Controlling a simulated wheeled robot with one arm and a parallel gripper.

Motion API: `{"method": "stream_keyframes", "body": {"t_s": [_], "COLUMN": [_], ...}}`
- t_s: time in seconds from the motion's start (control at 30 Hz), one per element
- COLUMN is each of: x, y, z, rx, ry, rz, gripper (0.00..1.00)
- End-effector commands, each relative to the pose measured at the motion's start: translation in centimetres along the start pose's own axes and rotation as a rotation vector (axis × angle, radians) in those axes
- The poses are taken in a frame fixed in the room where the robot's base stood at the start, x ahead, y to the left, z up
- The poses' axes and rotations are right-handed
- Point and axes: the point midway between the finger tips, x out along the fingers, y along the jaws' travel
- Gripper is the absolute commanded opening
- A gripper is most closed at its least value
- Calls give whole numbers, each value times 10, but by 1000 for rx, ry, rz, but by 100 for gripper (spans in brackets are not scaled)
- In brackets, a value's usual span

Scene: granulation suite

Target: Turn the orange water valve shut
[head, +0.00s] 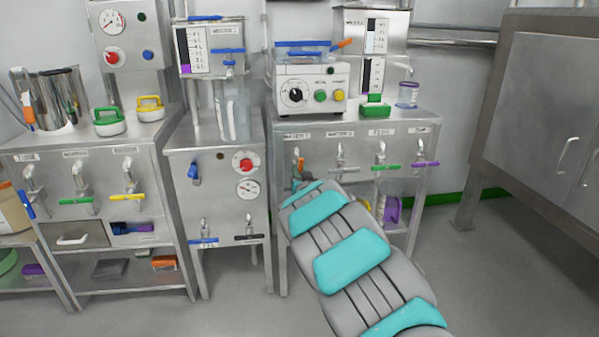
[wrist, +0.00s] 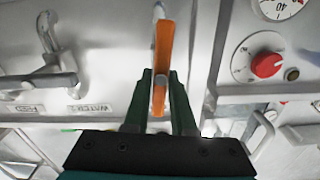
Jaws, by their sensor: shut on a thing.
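The orange water valve handle stands out in the wrist view (wrist: 163,50), running nearly vertical in that picture. My gripper (wrist: 160,100) is shut on it, with one dark green finger on each side of its lower part. In the head view a small part of the orange handle (head: 299,163) shows under the left label of the middle-right bench. My grey and teal arm reaches up to it there and hides most of the gripper and the handle's lower end.
The cabinet on the left carries a red knob (head: 246,165) and a gauge (head: 248,188). The floor (head: 470,270) at the right is clear.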

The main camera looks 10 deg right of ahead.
Motion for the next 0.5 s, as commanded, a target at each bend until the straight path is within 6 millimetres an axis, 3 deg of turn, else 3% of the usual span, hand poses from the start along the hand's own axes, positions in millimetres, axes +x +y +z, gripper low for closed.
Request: {"method": "stream_keyframes", "body": {"t_s": [0.5], "x": [0], "y": [4], "z": [6], "rx": [472], "ry": [-4], "rz": [2], "gripper": [0]}}
